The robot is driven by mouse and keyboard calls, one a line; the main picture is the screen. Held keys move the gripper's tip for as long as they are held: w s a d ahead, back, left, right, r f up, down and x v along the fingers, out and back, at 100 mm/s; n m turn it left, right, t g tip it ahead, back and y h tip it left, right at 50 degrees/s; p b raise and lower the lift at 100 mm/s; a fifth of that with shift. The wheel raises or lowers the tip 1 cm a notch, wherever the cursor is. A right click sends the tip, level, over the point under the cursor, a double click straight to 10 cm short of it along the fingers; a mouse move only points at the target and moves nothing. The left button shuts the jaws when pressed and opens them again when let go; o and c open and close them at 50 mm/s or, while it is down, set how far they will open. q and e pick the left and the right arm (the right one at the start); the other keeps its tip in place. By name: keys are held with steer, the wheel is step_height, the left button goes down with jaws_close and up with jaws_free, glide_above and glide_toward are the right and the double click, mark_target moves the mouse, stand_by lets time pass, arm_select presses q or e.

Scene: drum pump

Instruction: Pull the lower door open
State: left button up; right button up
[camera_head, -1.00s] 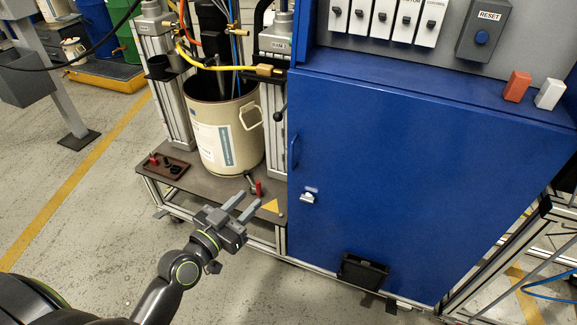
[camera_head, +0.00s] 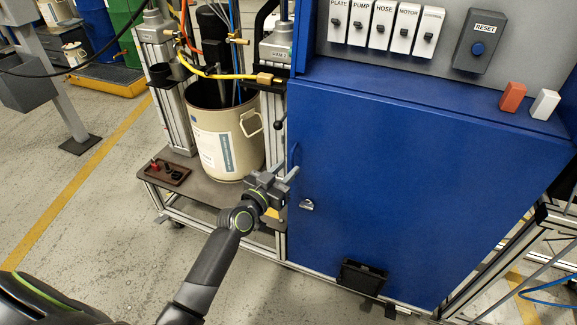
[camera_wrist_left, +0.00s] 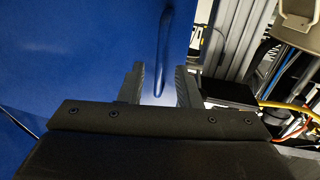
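The lower door is the large blue cabinet front (camera_head: 420,190) on the right. It looks closed. Its blue bar handle (camera_head: 294,154) is upright near the door's left edge, and a small silver latch (camera_head: 307,204) sits below it. My left gripper (camera_head: 287,173) is open at the handle's lower end. In the left wrist view, the handle (camera_wrist_left: 164,50) shows between the two spread fingers of the gripper (camera_wrist_left: 160,70). I see no finger clearly touching the handle. My right gripper is not in view.
A beige drum (camera_head: 225,140) stands on the pump frame left of the door. Above the door is a grey panel with switches and a reset box (camera_head: 481,40). A black tray (camera_head: 362,277) sticks out low on the door. The floor in front is free.

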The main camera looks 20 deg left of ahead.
arm_select(q)
steer(key=shift+x, duration=0.85)
jaws_close()
